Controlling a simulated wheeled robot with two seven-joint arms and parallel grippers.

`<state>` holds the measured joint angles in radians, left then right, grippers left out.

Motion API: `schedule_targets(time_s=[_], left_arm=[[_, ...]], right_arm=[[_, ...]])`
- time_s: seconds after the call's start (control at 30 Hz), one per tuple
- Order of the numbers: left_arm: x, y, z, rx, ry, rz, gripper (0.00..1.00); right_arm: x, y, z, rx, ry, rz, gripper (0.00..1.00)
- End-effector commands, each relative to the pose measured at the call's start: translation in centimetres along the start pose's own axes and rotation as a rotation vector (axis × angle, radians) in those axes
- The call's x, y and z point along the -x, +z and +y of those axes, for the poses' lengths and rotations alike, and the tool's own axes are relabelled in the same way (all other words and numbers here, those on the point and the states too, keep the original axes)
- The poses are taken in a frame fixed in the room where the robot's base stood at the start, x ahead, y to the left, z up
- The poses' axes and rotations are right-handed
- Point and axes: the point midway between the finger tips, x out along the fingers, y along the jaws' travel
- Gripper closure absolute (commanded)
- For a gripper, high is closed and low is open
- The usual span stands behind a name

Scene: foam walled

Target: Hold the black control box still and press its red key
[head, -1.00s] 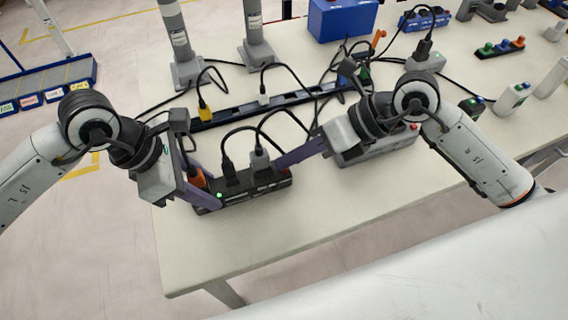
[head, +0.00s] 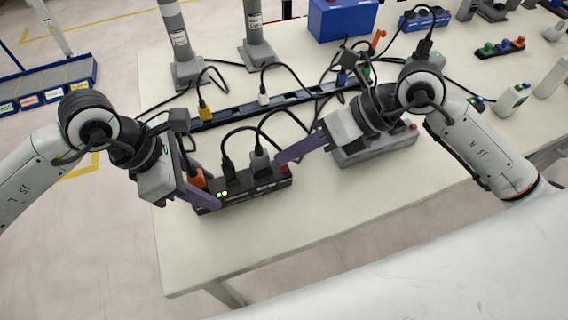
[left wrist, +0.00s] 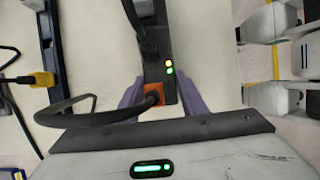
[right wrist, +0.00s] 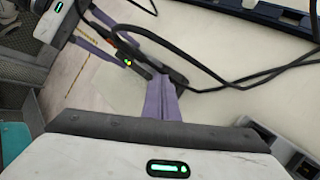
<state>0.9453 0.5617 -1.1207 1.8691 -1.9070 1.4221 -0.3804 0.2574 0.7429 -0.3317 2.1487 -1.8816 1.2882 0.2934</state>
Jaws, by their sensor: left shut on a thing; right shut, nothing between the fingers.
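The black control box (head: 245,190) lies on the table with dark plugs and an orange plug (head: 197,179) in its top. Its red key (head: 284,169) is at the right end. A green and a yellow light (head: 224,193) glow at its left end; the box also shows in the left wrist view (left wrist: 153,62). My left gripper (head: 203,184) is shut on the box's left end, one finger on each side. My right gripper (head: 279,159) is shut and empty, its fingertips just above and beside the red key. In the right wrist view the closed fingers (right wrist: 161,98) hide the key.
A grey box (head: 375,150) with a red button stands right of the control box, under my right arm. A long black socket rail (head: 235,112) with yellow and white plugs lies behind. Loose cables arch over the box. The table front is clear.

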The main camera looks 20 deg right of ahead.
Motion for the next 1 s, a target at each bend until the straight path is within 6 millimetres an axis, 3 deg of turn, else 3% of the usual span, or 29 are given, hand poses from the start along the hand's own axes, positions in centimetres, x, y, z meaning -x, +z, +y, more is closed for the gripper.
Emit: schedule_targets(time_s=[0.27,0.7,1.0], left_arm=[[0.0,0.0,0.0,0.0,0.001,-0.001,0.9],[0.0,0.0,0.0,0.0,0.001,-0.001,0.9],[0.0,0.0,0.0,0.0,0.001,-0.001,0.9]], right_arm=[[0.4,0.3,0.3,0.003,0.0,-0.001,1.0],[3.2,2.4,2.4,0.002,0.0,-0.002,1.0],[3.5,2.5,2.5,0.0,0.0,0.0,1.0]])
